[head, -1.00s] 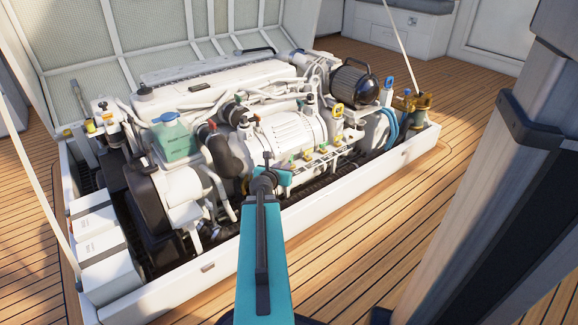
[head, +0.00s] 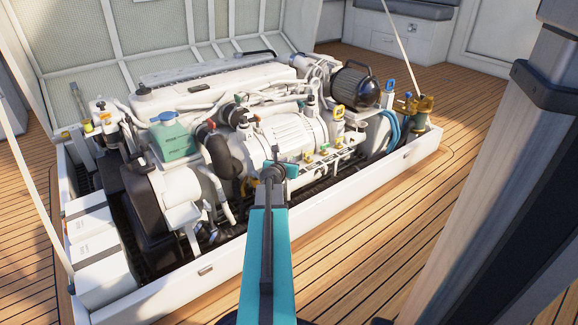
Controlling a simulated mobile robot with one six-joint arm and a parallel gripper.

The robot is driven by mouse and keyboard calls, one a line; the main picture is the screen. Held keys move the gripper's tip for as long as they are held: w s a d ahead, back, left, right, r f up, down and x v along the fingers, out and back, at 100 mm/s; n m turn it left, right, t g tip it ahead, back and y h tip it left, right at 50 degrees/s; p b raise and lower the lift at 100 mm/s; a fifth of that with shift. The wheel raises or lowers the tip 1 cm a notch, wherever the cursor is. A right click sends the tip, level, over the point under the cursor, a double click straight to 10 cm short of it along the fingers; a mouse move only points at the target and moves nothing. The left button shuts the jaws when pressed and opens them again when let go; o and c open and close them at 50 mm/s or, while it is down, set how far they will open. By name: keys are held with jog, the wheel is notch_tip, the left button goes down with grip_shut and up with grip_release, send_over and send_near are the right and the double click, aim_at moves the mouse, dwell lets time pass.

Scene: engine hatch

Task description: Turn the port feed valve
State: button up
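My gripper (head: 273,173) is at the far end of my teal arm, over the near side of the engine in the open hatch. The arm's end hides most of it, and I cannot see whether its fingers are open or touching anything. Brass fittings (head: 416,104) stand at the right end. I cannot tell which of these is the port feed valve.
The hatch's white near rim (head: 225,262) runs between my base and the engine. A thick post (head: 500,190) stands close at the right. The wooden deck (head: 365,225) is clear.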

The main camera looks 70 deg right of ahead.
jog(key=shift+d+f, duration=0.25)
jog(key=shift+d, duration=0.45)
grip_shut()
jog(key=shift+a, duration=0.55)
jog(key=shift+w+d+r, duration=0.15)
jog(key=shift+d, duration=0.4)
jog(key=shift+d+r, duration=0.1)
jog(key=shift+d+p, duration=0.1)
jog(key=shift+p, duration=0.6)
